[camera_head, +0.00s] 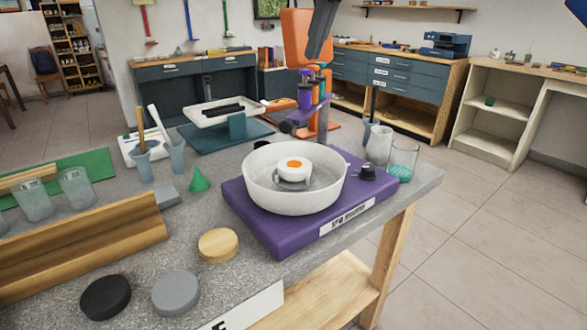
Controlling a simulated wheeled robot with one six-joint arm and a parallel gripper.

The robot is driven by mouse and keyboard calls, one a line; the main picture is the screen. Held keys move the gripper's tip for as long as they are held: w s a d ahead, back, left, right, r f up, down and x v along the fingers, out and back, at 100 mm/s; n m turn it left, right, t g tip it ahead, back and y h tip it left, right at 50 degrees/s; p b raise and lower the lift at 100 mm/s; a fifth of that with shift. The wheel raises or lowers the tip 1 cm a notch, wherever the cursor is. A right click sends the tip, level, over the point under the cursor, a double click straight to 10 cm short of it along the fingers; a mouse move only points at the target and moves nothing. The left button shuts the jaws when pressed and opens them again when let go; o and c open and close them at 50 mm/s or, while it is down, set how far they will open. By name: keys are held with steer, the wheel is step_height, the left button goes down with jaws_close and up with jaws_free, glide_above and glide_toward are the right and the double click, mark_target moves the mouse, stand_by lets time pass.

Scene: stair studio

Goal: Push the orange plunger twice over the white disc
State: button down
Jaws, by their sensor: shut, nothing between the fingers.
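A wide white bowl (258,191) stands on a purple base (258,226) with a label and a black knob. Inside the bowl, near its middle, is a round white piece (281,171) with an orange round top (294,163). It seems to rest on a small grey support, and the bowl's front wall hides part of what lies below. I see no other orange plunger or white disc for certain. I cannot make out my gripper in this view. Nothing is seen touching the orange top.
A wooden disc (218,245), a grey disc (175,294) and a black disc (105,297) lie at the table's front. A tall orange and purple instrument (306,90) rises behind.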

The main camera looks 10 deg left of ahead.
steer(key=shift+f, duration=0.1)
steer(key=shift+f, duration=1)
steer(key=shift+r, duration=1.15)
steer(key=shift+r, duration=3)
